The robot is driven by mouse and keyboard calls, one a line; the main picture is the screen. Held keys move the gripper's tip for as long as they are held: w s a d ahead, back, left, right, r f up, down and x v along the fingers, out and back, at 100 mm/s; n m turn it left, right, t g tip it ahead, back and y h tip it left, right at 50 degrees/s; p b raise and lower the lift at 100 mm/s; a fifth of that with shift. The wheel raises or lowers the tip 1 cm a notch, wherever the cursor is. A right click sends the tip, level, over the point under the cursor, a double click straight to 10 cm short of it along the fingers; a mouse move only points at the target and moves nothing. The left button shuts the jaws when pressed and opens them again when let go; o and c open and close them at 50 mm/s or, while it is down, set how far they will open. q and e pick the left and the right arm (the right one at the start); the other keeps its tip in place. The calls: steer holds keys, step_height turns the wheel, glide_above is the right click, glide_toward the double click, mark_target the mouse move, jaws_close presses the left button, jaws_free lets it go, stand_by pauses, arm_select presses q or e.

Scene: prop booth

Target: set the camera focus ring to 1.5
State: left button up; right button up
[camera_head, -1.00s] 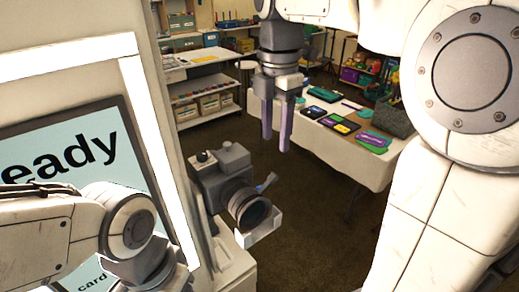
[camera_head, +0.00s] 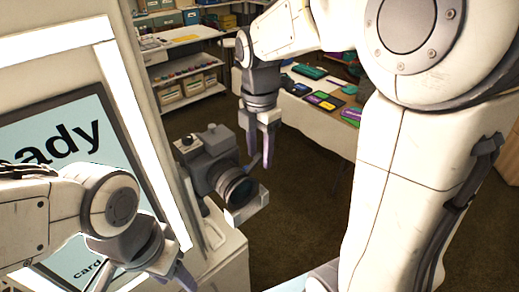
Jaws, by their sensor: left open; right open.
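The grey camera (camera_head: 207,152) stands beside the booth's white frame, its lens pointing toward the lower right. The dark focus ring (camera_head: 235,186) is around the lens, behind a pale square hood (camera_head: 248,208). Any marks on the ring are too small to read. My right gripper (camera_head: 260,160) is open and empty, pointing down just right of and above the lens in the picture; I cannot tell whether it touches the lens. A lever at the lens is partly hidden near its fingers. My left gripper (camera_head: 183,276) is open at the bottom left, below the camera, partly hidden.
A booth screen (camera_head: 60,130) with large lettering fills the left side in a white frame (camera_head: 130,110). Behind are a white table (camera_head: 310,122) with flat coloured items and shelves with bins (camera_head: 185,90). Dark floor (camera_head: 300,190) is clear right of the camera.

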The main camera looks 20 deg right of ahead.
jaws_close()
stand_by(1.3)
